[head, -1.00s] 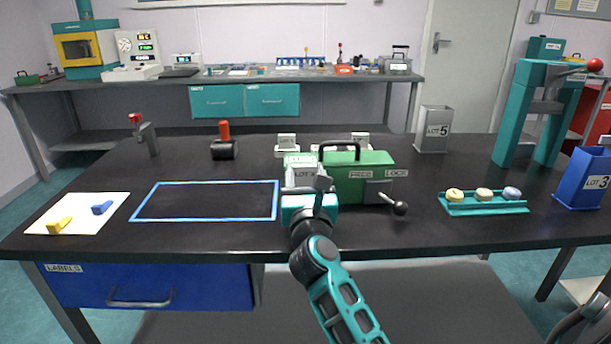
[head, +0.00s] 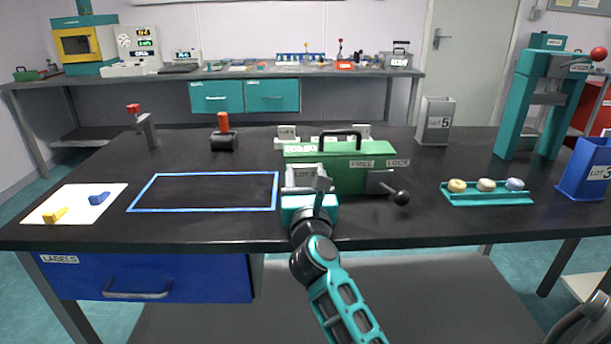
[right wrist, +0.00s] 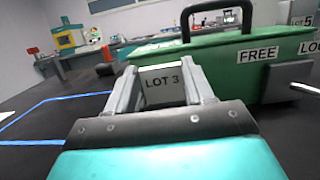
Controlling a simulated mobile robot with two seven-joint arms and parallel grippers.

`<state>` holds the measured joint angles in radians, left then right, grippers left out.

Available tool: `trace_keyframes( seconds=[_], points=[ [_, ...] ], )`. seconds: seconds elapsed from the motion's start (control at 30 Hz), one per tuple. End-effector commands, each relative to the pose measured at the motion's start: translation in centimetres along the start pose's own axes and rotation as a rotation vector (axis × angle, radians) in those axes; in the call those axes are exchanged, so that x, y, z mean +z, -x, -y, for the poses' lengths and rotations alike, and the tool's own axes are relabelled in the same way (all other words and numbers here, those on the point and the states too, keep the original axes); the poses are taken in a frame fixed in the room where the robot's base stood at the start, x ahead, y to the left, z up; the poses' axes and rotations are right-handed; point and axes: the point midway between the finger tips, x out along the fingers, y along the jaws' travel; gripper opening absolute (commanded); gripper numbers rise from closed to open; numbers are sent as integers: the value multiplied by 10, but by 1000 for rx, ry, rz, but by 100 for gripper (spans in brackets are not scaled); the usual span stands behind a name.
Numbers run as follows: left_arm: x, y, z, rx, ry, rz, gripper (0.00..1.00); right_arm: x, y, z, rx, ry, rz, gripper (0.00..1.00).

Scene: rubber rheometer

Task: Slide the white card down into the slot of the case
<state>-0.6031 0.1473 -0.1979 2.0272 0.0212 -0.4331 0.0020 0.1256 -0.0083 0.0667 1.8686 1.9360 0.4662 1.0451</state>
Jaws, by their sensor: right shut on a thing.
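The green case (head: 340,176) with a black handle stands on the dark bench, with FREE and LOCK labels and a black-knobbed lever on its front. My right gripper (head: 312,192) is shut on a pale card (head: 304,172) in front of the case's left end. In the right wrist view the card (right wrist: 162,84) stands upright between the fingers (right wrist: 163,95) and reads LOT 3. The green case (right wrist: 220,62) is beyond it and to the right. The slot cannot be made out. My left gripper is out of view.
A blue-outlined mat area (head: 205,192) lies left of the case. A teal tray (head: 487,197) with several round pieces is to the right. Small labelled white stands (head: 286,134) are behind the case. A grey LOT 5 bin (head: 435,122) and blue bin (head: 585,170) stand further right.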

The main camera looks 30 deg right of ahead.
Motion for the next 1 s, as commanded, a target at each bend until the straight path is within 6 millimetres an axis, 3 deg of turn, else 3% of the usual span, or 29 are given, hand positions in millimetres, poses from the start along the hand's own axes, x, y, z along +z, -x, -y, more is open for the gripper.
trace_keyframes(
  seconds=[0.4, 0.43, 0.73, 1.0],
  points=[
    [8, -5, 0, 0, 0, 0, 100, -12, 2, 0, 0, 1, 0, 18],
    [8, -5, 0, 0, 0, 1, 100, -11, 2, 0, -1, 1, 0, 54],
    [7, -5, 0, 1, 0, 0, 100, -10, 2, 0, 0, 1, 0, 82],
    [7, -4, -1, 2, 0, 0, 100, -10, 2, 0, 0, 1, 0, 82]
  ],
)
